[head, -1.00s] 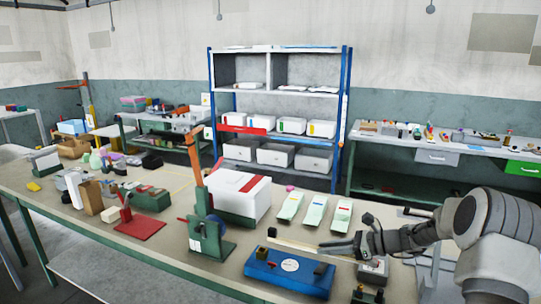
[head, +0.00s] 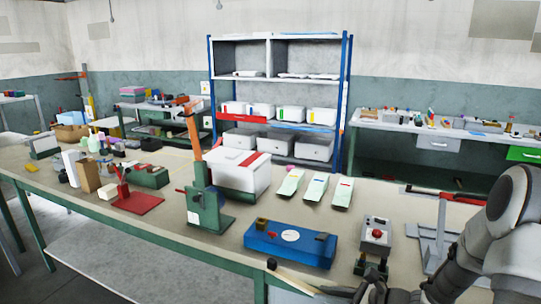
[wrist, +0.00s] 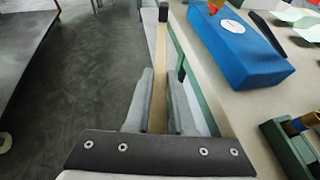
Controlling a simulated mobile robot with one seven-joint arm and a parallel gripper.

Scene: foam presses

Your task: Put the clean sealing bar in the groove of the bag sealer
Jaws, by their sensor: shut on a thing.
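My gripper (head: 345,293) is low at the front edge of the bench in the head view, partly cut off by the frame. It is shut on a long, thin, tan sealing bar (head: 293,279) with a black end. In the wrist view the bar (wrist: 160,55) runs straight ahead between the two grey fingers (wrist: 159,105), over the floor just off the bench edge. A blue unit (head: 290,248) with a round white dial sits on the bench behind the bar, apart from it. It may be the bag sealer; I cannot make out a groove on it.
Right of the blue unit stands a small grey box with a red button (head: 376,232). A grey stand with a red arm (head: 440,228) is beside my arm. A green press (head: 210,205) stands left. Three pale sloped pieces (head: 315,190) lie behind.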

